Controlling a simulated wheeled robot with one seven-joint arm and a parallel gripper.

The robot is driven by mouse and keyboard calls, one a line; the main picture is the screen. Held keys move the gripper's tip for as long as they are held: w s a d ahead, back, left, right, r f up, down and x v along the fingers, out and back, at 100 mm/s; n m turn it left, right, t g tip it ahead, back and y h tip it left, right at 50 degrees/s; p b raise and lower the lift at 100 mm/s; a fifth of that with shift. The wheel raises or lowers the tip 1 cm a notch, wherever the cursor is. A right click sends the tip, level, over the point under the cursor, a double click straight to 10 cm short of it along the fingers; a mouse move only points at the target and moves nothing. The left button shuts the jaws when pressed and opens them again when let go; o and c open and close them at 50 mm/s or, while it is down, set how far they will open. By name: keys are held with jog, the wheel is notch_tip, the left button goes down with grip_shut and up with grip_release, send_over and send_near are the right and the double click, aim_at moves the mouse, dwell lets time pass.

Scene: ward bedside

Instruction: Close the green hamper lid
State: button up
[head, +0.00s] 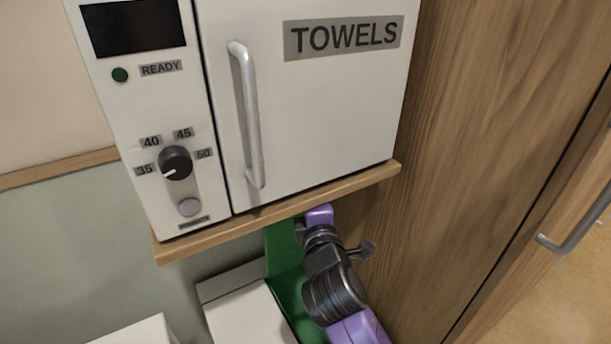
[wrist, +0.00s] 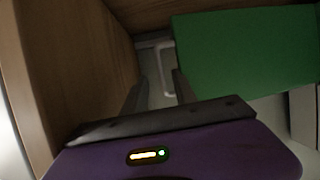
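The green hamper lid shows in the head view as a green strip (head: 283,248) under the wooden shelf, partly hidden behind my arm. It seems to stand raised, but its hinge and full outline are hidden. In the wrist view a broad flat green panel (wrist: 245,50) fills the upper right, just beyond and right of my fingers. My purple gripper (head: 319,214) is beneath the shelf edge, its fingers hidden in the head view. In the wrist view the gripper (wrist: 160,78) has its two fingers apart with nothing held between them; contact with the green panel cannot be told.
A white towel warmer (head: 315,110) sits on a wooden shelf (head: 275,212) right above my gripper. A tall wooden cabinet (head: 480,130) stands close on the right. White boxes (head: 245,312) are at lower left. A pale bar (wrist: 166,72) shows beyond the fingers.

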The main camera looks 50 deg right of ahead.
jog(key=x, duration=0.6)
jog(key=shift+w+d, duration=0.2)
jog(key=shift+d, duration=0.05)
grip_shut()
dwell(1.2)
